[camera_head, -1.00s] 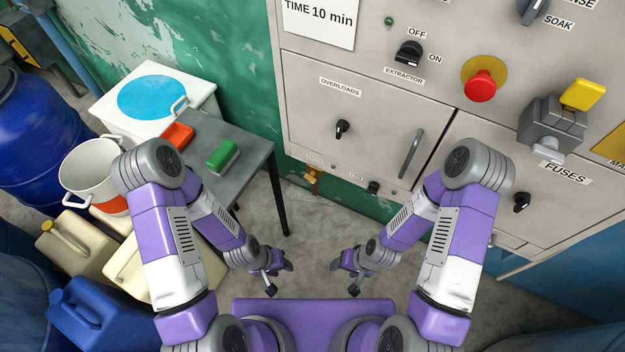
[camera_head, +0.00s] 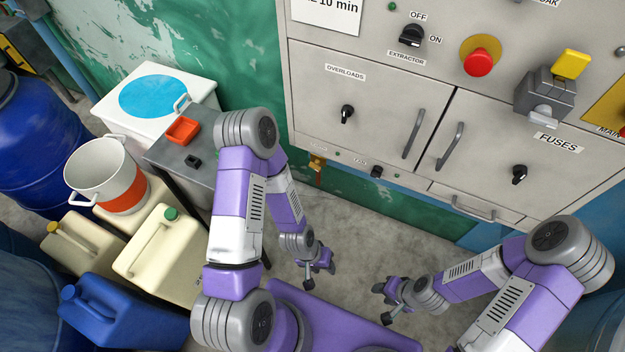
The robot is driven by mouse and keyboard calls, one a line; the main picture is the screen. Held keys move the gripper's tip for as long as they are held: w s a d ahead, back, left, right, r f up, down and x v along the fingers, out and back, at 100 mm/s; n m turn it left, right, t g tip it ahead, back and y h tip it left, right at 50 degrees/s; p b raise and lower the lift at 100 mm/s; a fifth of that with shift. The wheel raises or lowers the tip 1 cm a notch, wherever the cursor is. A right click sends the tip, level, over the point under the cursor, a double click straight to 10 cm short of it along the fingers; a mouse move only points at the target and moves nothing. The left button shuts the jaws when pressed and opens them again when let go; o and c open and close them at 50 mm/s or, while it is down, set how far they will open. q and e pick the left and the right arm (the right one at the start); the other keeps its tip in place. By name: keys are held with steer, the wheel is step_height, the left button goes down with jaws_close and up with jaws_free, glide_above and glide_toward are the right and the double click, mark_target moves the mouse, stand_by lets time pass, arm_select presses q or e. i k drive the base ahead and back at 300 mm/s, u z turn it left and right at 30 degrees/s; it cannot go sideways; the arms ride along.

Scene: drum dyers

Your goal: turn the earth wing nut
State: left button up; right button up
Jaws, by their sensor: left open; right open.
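A small brass-coloured fitting (camera_head: 317,163), which looks like the earth wing nut, sits at the lower left edge of the grey cabinet, against the green wall. A coppery strip runs down below it. It is too small to tell which way its wings point. My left gripper (camera_head: 320,276) is open and empty, low over the floor and nearer to me than the fitting, clearly apart from it. My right gripper (camera_head: 384,302) is open and empty, farther right and lower in the view.
The cabinet (camera_head: 380,100) carries knobs, handles and a red button (camera_head: 478,62). A grey side table (camera_head: 180,160) with an orange tray (camera_head: 183,130) stands left, partly behind my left arm. Jerrycans (camera_head: 155,250) and a white pot (camera_head: 100,172) crowd the left. Floor below the cabinet is clear.

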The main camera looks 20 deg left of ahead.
mark_target(314, 165)
steer(key=u, duration=1.05)
steer(key=i, duration=0.35)
steer(key=z, duration=0.2)
steer(key=k, duration=0.95)
steer(key=z, duration=0.95)
steer(key=i, duration=0.8)
steer(key=u, duration=0.25)
